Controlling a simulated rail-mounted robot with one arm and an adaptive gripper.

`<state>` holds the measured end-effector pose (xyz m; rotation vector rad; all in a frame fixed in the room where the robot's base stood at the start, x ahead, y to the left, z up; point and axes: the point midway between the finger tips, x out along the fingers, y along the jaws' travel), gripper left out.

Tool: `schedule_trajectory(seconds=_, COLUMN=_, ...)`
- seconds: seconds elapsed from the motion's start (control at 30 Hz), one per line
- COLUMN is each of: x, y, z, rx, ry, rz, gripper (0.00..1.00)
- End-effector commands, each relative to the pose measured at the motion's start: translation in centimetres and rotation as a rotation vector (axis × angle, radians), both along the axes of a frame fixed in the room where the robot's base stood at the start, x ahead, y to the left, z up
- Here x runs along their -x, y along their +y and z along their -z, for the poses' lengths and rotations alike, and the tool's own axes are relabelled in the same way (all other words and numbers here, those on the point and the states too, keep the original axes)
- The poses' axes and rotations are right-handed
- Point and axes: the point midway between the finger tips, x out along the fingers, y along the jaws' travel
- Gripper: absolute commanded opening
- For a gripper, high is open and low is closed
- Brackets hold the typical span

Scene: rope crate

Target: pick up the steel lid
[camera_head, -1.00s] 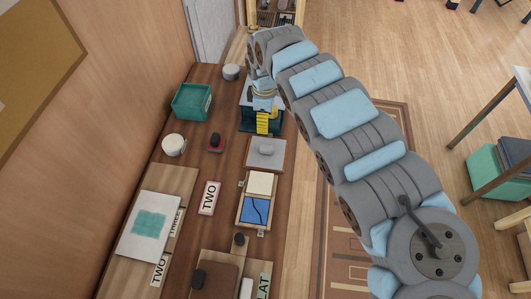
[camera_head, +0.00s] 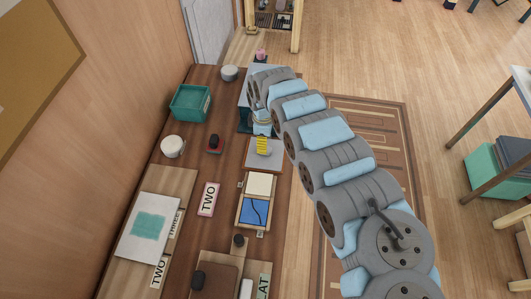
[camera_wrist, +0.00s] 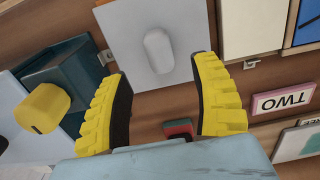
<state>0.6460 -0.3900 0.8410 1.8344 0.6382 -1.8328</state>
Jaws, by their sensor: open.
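The steel lid is a pale grey square plate (camera_wrist: 125,32) with a rounded oblong handle (camera_wrist: 158,50) on top. In the head view the lid (camera_head: 254,164) lies on the long brown table, its handle hidden by my gripper. My gripper (camera_wrist: 160,72) is open and empty, its yellow ridged fingers spread on either side of the handle in the wrist view. In the head view my gripper (camera_head: 263,146) is over the far part of the lid. I cannot tell how high it is above the handle.
A dark teal box (camera_wrist: 80,72) stands close to the lid, beside a yellow knob (camera_wrist: 43,107). A red-and-black block (camera_head: 215,143), a teal basket (camera_head: 190,102) and a framed tray with a blue panel (camera_head: 254,211) are nearby. A "TWO" card (camera_head: 208,199) lies left of the tray.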

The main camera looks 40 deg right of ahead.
Motion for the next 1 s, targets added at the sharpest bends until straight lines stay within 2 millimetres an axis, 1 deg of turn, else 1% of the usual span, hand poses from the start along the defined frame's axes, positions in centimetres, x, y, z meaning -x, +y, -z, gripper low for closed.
schedule_trajectory(seconds=0.1, x=0.2, y=0.1, z=1.2, rx=-0.004, ry=0.002, rz=0.0, gripper=0.63)
schedule_trajectory(seconds=0.27, x=0.5, y=-0.3, z=2.8, rx=-0.003, ry=0.001, rz=0.002, gripper=0.63)
schedule_trajectory(seconds=0.43, x=0.5, y=-0.1, z=4.3, rx=-0.005, ry=0.002, rz=-0.001, gripper=0.63)
schedule_trajectory(seconds=0.6, x=0.5, y=-0.3, z=4.8, rx=-0.001, ry=0.002, rz=0.001, gripper=0.63)
schedule_trajectory(seconds=0.87, x=0.5, y=-0.3, z=4.8, rx=0.0, ry=0.001, rz=0.001, gripper=0.63)
schedule_trajectory(seconds=0.9, x=0.5, y=-0.3, z=4.8, rx=0.0, ry=0.001, rz=0.001, gripper=0.51)
schedule_trajectory(seconds=0.97, x=0.5, y=-0.3, z=4.8, rx=0.0, ry=0.001, rz=0.001, gripper=0.34)
schedule_trajectory(seconds=1.0, x=0.5, y=-0.3, z=4.8, rx=0.0, ry=0.001, rz=0.001, gripper=0.23)
